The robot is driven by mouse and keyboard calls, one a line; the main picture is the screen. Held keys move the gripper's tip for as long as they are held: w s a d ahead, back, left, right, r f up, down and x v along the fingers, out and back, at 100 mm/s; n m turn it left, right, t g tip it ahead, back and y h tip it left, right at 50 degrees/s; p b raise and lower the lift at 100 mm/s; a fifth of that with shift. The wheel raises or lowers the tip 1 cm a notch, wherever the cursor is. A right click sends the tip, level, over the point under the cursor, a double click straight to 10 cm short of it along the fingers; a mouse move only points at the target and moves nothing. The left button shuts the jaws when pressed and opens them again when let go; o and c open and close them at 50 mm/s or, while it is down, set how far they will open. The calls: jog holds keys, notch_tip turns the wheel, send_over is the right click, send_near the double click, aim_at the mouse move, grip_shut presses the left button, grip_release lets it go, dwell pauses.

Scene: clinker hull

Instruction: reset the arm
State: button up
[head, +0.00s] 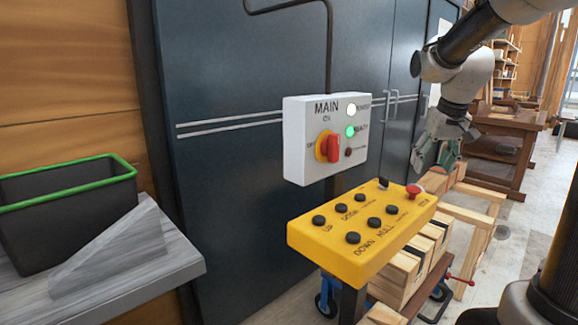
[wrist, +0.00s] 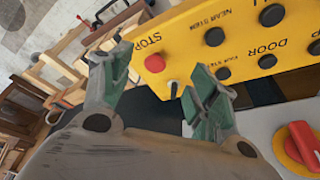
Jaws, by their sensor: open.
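My arm (head: 462,75) reaches down from the top right in the head view. My gripper (head: 432,158) hangs beyond the right end of a yellow control box. In the wrist view my gripper (wrist: 165,85) is open and empty, with green pads on both fingers. The yellow control box (head: 335,262) carries several black buttons and a red stop button (head: 413,191). In the wrist view the stop button (wrist: 154,63) shows between and beyond the fingertips, apart from them.
A grey MAIN switch box (head: 300,150) with a red rotary switch (head: 333,148) stands behind the yellow box, its green lamp lit. A black green-rimmed bin (head: 70,215) is on a grey bench at left. Timber (head: 395,275) lies under the yellow box.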

jog(key=s+a+f, duration=0.1)
jog(key=s+a, duration=0.1)
jog(key=s, duration=0.9)
jog(key=s+a+f+n, duration=0.1)
jog(key=s+a, duration=0.2)
jog(key=s, duration=0.9)
jog(key=shift+a+f+t, duration=0.3)
jog(key=shift+a, duration=0.05)
jog(key=shift+s, duration=0.1)
dwell(0.3)
